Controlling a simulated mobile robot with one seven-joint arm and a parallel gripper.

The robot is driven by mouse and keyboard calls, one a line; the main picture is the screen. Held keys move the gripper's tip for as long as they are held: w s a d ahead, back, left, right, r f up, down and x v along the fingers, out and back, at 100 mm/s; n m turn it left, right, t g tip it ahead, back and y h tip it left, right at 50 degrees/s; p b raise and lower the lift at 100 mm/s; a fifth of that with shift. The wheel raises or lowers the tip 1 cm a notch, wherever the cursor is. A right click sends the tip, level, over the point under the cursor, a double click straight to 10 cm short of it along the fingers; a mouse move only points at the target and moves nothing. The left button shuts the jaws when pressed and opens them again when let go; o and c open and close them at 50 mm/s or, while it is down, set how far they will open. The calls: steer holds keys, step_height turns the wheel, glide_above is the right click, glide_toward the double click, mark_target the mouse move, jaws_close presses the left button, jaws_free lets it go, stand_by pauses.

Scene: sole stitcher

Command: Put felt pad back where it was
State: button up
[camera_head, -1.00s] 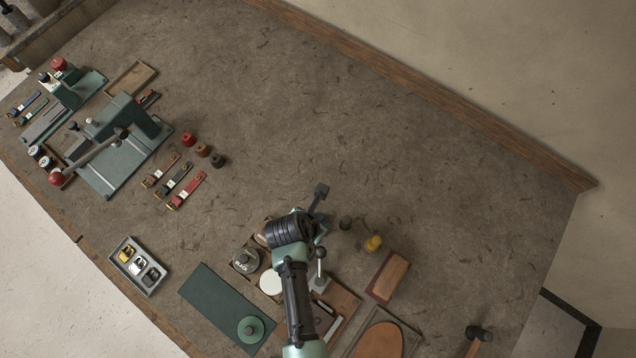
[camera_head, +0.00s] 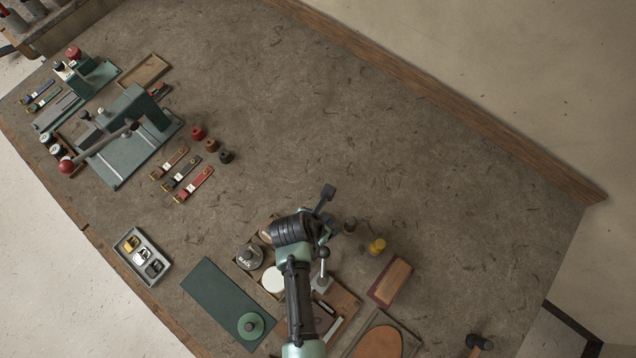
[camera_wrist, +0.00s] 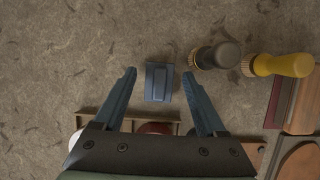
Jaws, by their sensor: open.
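My gripper (camera_wrist: 159,73) is open, its two blue-grey fingers apart. A small blue-grey block with a raised strip (camera_wrist: 159,82) lies between the fingertips in the wrist view, with a gap on both sides. I cannot tell for sure which thing is the felt pad. A flat white disc (camera_head: 273,279) lies at the tray left of my arm in the head view. A round green piece with a knob (camera_head: 250,325) sits on a dark green mat (camera_head: 215,290).
A dark-handled tool (camera_wrist: 218,55) and a yellow-handled one (camera_wrist: 283,65) lie close right of my gripper. A wood-and-red block (camera_head: 391,281) is beyond them. A wooden tray (camera_wrist: 100,115) edges the near side. The bench's upper middle is clear.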

steer(key=v, duration=1.2)
steer(key=w+a+r+m+t+y, duration=0.2)
steer(key=w+r+m+t, duration=0.4)
steer(key=w+r, duration=0.85)
steer(key=w+r+m+t, duration=0.2)
steer(key=r+m, duration=0.1)
steer(key=r, duration=0.5)
steer(key=w+d+r+m+t, duration=0.1)
steer(key=w+r+m+t, duration=0.15)
steer(key=r, duration=0.55)
steer(key=w+r+m+t, duration=0.2)
steer(key=r+m, duration=0.2)
steer(key=r, duration=0.4)
steer(key=s+d+r+m+t, duration=0.1)
steer(key=s+r+m+t, duration=0.2)
steer(key=r, duration=0.8)
steer(key=s+d+r+m+t, duration=0.1)
steer(key=s+r+m+t, duration=0.3)
steer(key=r, duration=0.7)
steer(key=s+d+r+m+t, duration=0.2)
steer(key=s+r+m+t, duration=0.2)
steer(key=r, duration=0.7)
steer(key=shift+s+m, duration=1.15)
steer(key=shift+m, duration=0.1)
steer(key=shift+r, duration=0.1)
